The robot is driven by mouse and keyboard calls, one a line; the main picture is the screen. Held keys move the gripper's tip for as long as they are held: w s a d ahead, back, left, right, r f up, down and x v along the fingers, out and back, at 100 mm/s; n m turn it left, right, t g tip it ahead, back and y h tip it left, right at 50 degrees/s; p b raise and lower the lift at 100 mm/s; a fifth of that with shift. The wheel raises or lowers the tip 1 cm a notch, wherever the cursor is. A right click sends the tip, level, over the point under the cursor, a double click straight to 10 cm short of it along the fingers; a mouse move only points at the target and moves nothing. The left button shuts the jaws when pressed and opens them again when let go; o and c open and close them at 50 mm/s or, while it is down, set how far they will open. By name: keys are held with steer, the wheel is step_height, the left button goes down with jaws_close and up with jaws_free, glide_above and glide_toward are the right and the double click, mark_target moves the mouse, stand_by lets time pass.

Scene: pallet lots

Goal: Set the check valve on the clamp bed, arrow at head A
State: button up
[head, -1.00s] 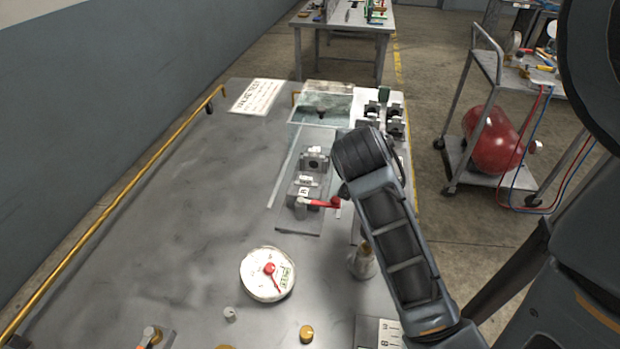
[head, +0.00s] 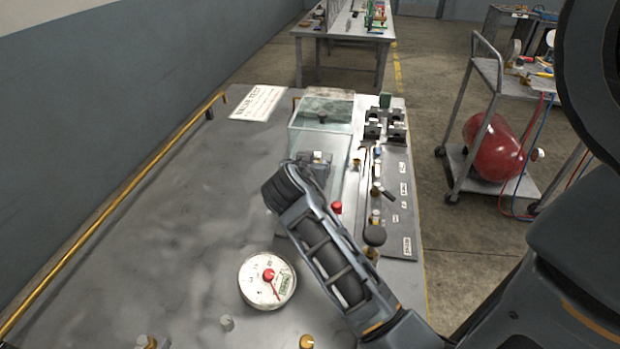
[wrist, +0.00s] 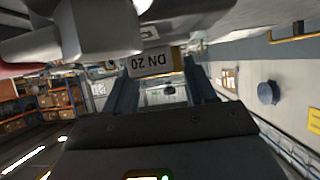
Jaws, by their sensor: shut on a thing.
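In the head view my arm covers my gripper and most of the clamp bed. A grey clamp block (head: 317,161) shows just beyond my arm, and a red knob (head: 336,207) shows to its right. In the wrist view my gripper (wrist: 162,80) is shut on a part with a grey face marked "DN 20", which I take as the check valve (wrist: 150,63). Its print appears upside down. A large grey form fills the top left of the wrist view, close to the camera. The valve's arrow and the head A mark are not visible.
A round dial gauge (head: 267,279) lies on the bench in front. Black holders (head: 385,122) and a labelled panel (head: 404,220) with levers are at the right.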

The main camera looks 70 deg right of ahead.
steer(key=shift+f+b, duration=0.4)
steer(key=shift+f, duration=0.6)
steer(key=shift+f, duration=0.15)
steer(key=o, duration=1.4)
steer(key=shift+c, duration=0.2)
steer(key=shift+a+r, duration=0.15)
steer(key=shift+r, duration=0.05)
steer(key=b+v, duration=0.1)
steer(key=v, duration=1)
steer(key=shift+s+a+r, duration=0.1)
steer(key=shift+a+r, duration=0.05)
steer(key=shift+a, duration=0.15)
